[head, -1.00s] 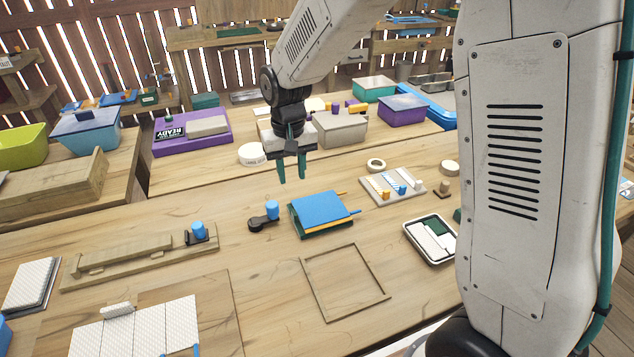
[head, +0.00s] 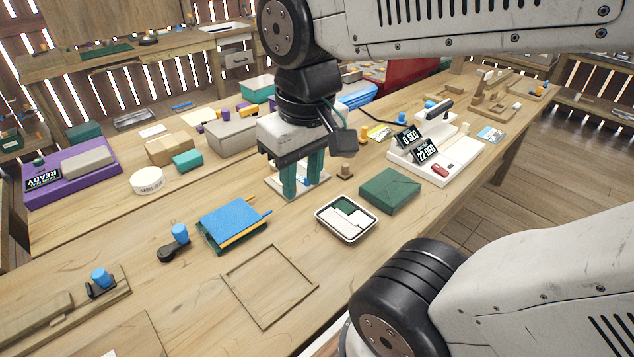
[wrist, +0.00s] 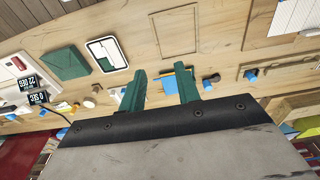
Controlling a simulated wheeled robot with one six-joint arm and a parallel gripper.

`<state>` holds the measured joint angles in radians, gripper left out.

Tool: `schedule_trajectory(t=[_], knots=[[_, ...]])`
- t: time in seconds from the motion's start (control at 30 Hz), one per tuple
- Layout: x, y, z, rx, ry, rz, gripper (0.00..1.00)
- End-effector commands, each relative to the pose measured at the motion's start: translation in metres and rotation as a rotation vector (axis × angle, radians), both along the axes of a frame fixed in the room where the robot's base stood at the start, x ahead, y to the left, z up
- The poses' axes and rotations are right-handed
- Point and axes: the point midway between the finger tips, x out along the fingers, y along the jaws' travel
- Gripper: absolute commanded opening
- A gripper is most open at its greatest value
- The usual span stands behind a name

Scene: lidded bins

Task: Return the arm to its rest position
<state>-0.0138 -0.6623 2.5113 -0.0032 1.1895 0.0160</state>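My gripper (head: 299,186) hangs over the workbench (head: 200,290) in the head view, its two green fingers pointing down and apart. It is open, with nothing seen between the fingers. It hides most of a white tray with small pegs (head: 318,180) behind it. In the wrist view the fingers of my gripper (wrist: 161,88) are also spread, with the bench beyond them. My forearm spans the top of the head view.
A blue-topped stack (head: 232,220), a white-filled tray (head: 347,219) and a green box (head: 390,190) stand near my gripper. A white device with displays (head: 440,150) is to the right. A purple tray (head: 72,183) lies far left. The front bench around the square frame (head: 268,285) is fairly clear.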

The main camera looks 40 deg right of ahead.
Motion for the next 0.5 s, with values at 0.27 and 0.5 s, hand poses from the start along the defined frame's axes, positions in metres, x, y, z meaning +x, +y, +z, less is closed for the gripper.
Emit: schedule_trajectory(t=[0.27, 0.5], knots=[[-0.030, -0.003, -0.003, -0.002, -0.011, -0.001, 0.32], [-0.030, -0.003, -0.003, -0.002, -0.011, -0.001, 0.32]])
